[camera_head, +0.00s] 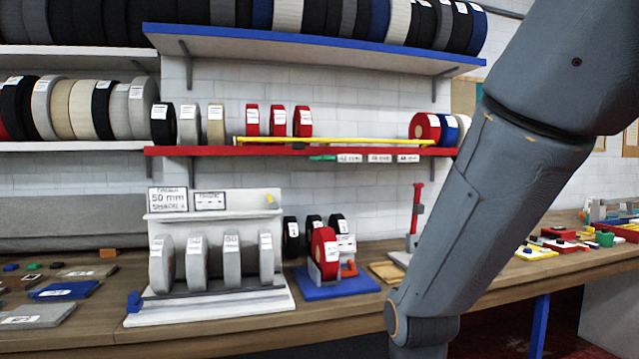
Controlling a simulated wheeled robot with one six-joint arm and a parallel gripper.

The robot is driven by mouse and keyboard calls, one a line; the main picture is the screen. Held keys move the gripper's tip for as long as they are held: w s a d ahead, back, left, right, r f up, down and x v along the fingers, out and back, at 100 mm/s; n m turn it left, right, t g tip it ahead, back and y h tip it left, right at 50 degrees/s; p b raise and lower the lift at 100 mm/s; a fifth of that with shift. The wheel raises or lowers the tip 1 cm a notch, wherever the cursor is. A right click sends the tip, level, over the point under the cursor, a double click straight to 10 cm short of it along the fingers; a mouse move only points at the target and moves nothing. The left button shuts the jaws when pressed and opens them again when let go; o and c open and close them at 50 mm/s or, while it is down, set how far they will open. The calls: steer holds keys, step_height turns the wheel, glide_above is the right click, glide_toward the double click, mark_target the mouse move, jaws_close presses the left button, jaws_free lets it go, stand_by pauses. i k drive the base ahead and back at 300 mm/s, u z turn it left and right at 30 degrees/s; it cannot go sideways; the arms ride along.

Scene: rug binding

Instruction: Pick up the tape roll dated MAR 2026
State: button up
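Tape rolls with white labels stand in several places, but the dates on them are too small to read, so I cannot tell which is dated MAR 2026. Several grey rolls (197,262) stand upright in a white display rack (210,310) on the bench. A red roll (324,250) stands on a blue base (336,289) right of the rack, with several black rolls (291,238) behind it. Three small red rolls (277,121) stand on the red shelf (220,151). My arm crosses the right side; my gripper is not in view.
A blue shelf (300,48) full of rolls hangs above. The wooden bench (480,300) carries flat pieces at left, a red upright tool (415,212) near my arm, and coloured trays at far right (565,246). A yellow strip (340,141) lies along the red shelf.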

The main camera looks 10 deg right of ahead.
mark_target(278, 118)
steer(key=u, duration=0.35)
steer(key=i, duration=1.05)
steer(key=z, duration=0.1)
